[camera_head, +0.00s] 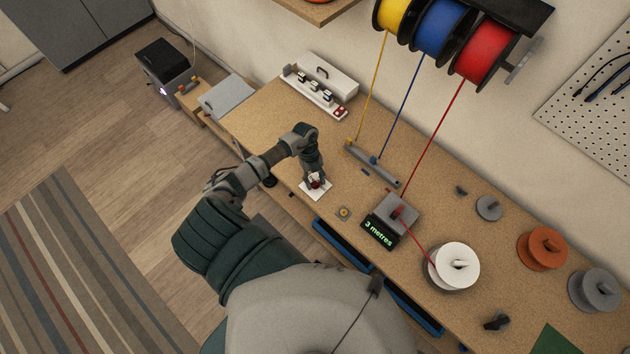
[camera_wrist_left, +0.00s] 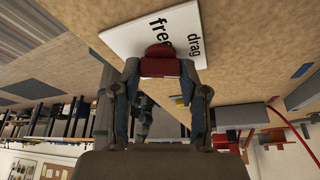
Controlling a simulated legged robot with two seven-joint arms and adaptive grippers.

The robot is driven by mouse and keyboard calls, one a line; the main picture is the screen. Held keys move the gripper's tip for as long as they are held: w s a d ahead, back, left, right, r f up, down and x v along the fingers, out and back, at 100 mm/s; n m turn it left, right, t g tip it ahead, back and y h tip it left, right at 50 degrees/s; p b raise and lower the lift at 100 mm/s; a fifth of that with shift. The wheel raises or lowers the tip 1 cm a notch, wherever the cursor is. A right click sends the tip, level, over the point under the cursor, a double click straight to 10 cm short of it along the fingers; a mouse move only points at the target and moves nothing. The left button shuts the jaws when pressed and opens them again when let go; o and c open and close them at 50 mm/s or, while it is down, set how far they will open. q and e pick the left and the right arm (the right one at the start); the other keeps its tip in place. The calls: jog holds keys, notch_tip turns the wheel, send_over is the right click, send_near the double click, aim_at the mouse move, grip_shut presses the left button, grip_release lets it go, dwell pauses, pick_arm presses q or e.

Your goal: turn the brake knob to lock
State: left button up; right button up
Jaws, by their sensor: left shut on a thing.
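The brake knob (camera_wrist_left: 160,65) is dark red and sits on a white plate (camera_wrist_left: 120,40) on the bench. In the left wrist view the plate shows the words "free" and "drag"; no "lock" word shows, and part of the plate is hidden behind the knob and fingers. My left gripper (camera_head: 315,178) is over the plate (camera_head: 325,190) in the head view, pointing down. Its two fingers are shut on the knob, one on each side. The knob's exact pointing is hard to tell. My right gripper is not in view.
A grey meter box (camera_head: 392,213) reading "3 metres" stands right of the plate. Red wire runs from the red spool (camera_head: 485,52) through it to a white reel (camera_head: 453,265). A white switch box (camera_head: 322,82) stands at the back. A small round part (camera_head: 343,213) lies near the plate.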

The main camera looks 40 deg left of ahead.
pick_arm(q)
jog(key=m+b, duration=0.1)
jog(key=m, duration=0.1)
jog(key=m+g+y, duration=0.1)
jog(key=m+b, duration=0.1)
jog(key=m, duration=0.1)
jog(key=shift+w+m+y+b, duration=0.25)
jog(key=shift+m+y+b, duration=0.05)
jog(key=m+g+y+b, duration=0.1)
jog(key=m, duration=0.2)
jog(key=shift+r, duration=0.1)
jog(key=shift+w+b, duration=0.1)
jog(key=shift+b, duration=0.2)
jog(key=shift+r+m, duration=0.1)
jog(key=shift+m, duration=0.3)
jog(key=o, duration=1.1)
jog(key=shift+o, duration=0.2)
